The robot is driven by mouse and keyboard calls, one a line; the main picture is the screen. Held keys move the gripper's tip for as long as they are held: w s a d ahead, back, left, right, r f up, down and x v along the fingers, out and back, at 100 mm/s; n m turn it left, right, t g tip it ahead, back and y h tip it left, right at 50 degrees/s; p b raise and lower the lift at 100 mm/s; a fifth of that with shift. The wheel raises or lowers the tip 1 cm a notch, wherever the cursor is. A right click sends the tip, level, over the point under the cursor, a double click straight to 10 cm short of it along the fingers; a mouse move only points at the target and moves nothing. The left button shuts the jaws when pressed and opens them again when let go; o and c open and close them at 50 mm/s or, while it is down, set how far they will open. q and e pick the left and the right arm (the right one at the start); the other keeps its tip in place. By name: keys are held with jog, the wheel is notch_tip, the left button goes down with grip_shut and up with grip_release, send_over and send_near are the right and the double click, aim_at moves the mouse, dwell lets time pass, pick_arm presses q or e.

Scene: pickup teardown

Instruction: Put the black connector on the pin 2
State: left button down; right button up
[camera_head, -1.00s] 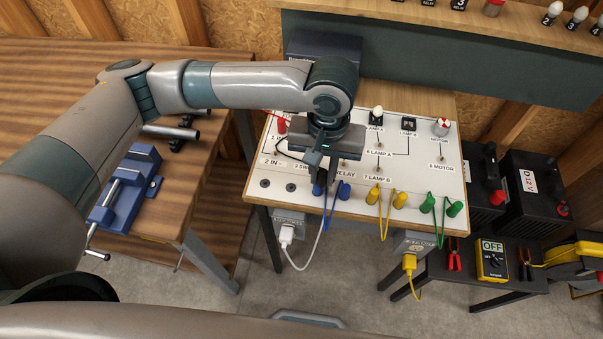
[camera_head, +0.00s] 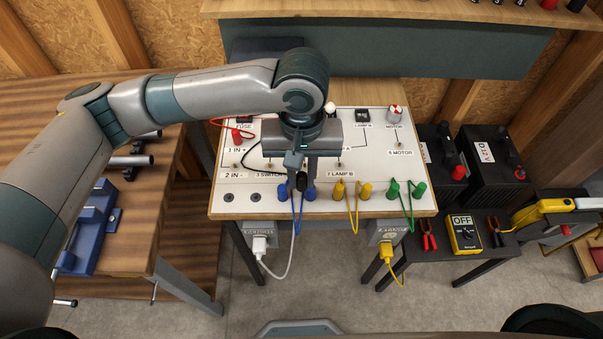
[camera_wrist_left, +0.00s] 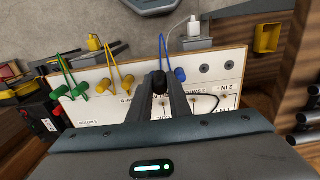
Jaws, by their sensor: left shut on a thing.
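My left gripper (camera_head: 301,178) is above the front half of the white circuit board (camera_head: 330,209) and shut on the black connector (camera_head: 301,181). In the wrist view the black connector (camera_wrist_left: 160,82) sits between the fingertips, with the blue plugs close by. A thin black wire (camera_head: 252,152) curves at the left of the gripper. Pin 2 (camera_head: 236,165) stands by the label "2 IN -" at the board's left, apart from the connector. The gripper hides part of the board's middle labels. My right gripper is not in view.
Blue plugs (camera_head: 283,194), yellow plugs (camera_head: 366,190) and green plugs (camera_head: 393,189) line the board's front edge. A red plug (camera_head: 237,135) stands behind pin 2. A multimeter (camera_head: 464,235) and batteries (camera_head: 490,158) are at the right; a blue vise (camera_head: 90,228) is at the left.

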pick_arm(q)
jog(key=shift+p, duration=0.6)
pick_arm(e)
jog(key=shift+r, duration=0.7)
